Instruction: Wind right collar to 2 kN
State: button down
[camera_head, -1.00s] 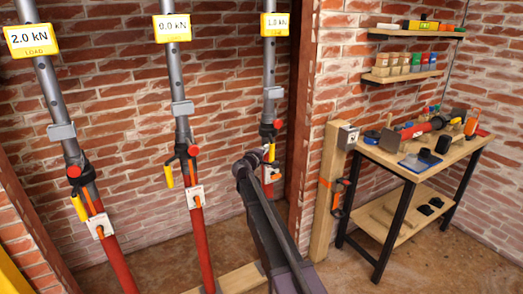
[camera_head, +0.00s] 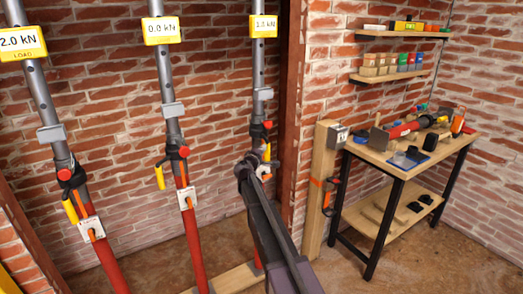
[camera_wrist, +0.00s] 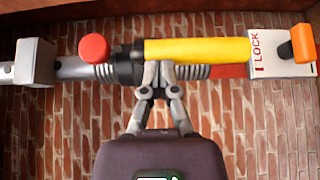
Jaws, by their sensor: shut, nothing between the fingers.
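The right prop (camera_head: 259,74) stands upright against the brick wall, and its yellow load display (camera_head: 263,25) shows about 1.1 kN; the last digit is blurred. Its collar (camera_wrist: 125,66) is dark, with a red knob (camera_wrist: 94,47) and a yellow handle (camera_wrist: 197,51); the prop lies sideways in the wrist view. A white LOCK plate (camera_wrist: 281,52) with an orange lever (camera_wrist: 303,43) sits to the handle's right. My gripper (camera_wrist: 158,72) is shut and empty, its fingertips at the handle's collar end. I cannot tell whether they touch. In the head view my arm partly hides the collar.
The left prop (camera_head: 40,97) reads 2.0 kN and the middle prop (camera_head: 170,75) reads 0.0 kN. A wooden post (camera_head: 319,190) and a workbench (camera_head: 438,152) with tools stand to the right. Shelves (camera_head: 398,76) hang above the bench.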

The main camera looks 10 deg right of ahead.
jog(key=shift+a, duration=0.1)
jog(key=v, duration=1.3)
jog(key=shift+w+a, duration=0.2)
jog(key=shift+a, duration=0.15)
jog(key=shift+f, duration=0.1)
jog(key=shift+a+f+n+t+y+b, duration=0.1)
jog(key=shift+f+n+t+y+b, duration=0.1)
jog(key=shift+n+t+y, duration=0.3)
jog(key=shift+a+f+n+t+y+b, duration=0.1)
jog(key=shift+a+n+t+y+b, duration=0.1)
jog(key=shift+n+y, duration=0.35)
jog(key=shift+m, duration=0.25)
